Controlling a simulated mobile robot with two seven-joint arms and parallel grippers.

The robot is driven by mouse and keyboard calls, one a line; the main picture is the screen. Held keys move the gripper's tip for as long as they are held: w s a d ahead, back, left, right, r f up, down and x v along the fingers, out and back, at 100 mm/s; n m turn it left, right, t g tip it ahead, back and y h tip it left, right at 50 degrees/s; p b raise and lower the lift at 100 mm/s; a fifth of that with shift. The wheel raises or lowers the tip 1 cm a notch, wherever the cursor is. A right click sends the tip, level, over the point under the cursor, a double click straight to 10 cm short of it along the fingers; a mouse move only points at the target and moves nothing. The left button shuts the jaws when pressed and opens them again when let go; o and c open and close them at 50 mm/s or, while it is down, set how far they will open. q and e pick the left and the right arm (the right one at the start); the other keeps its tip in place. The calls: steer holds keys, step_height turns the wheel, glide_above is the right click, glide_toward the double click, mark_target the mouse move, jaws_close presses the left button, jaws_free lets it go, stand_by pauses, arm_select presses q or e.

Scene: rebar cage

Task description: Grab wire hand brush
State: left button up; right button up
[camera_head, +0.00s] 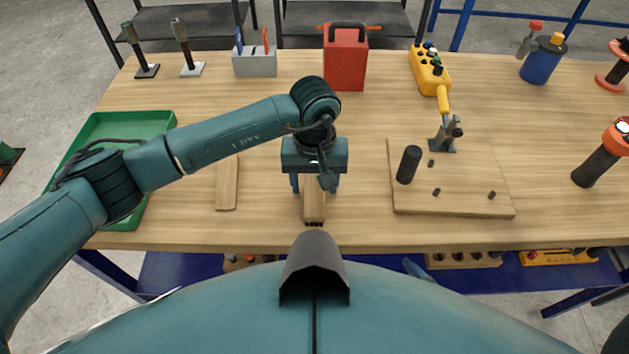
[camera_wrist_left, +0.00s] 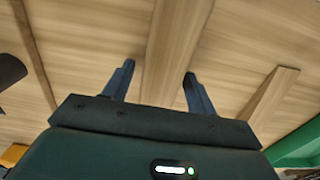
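The wire hand brush (camera_head: 314,207) lies near the table's front edge; its wooden body points toward me and dark bristles show at its near end. Its wooden body also shows in the left wrist view (camera_wrist_left: 176,45), running between the fingers. My left gripper (camera_head: 315,188) is directly over the brush, pointing down, and hides its far part. In the left wrist view the gripper (camera_wrist_left: 158,72) is open, one finger on each side of the wood, with gaps visible. Contact cannot be told. My right gripper is not in view.
A wooden piece (camera_head: 227,184) lies left of the brush, beside a green tray (camera_head: 125,123). A wooden board (camera_head: 455,208) with a black cylinder (camera_head: 409,164) and a clamp (camera_head: 445,135) is to the right. A red container (camera_head: 345,62) stands behind. The table between is clear.

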arm_select(q)
steer(key=c, duration=1)
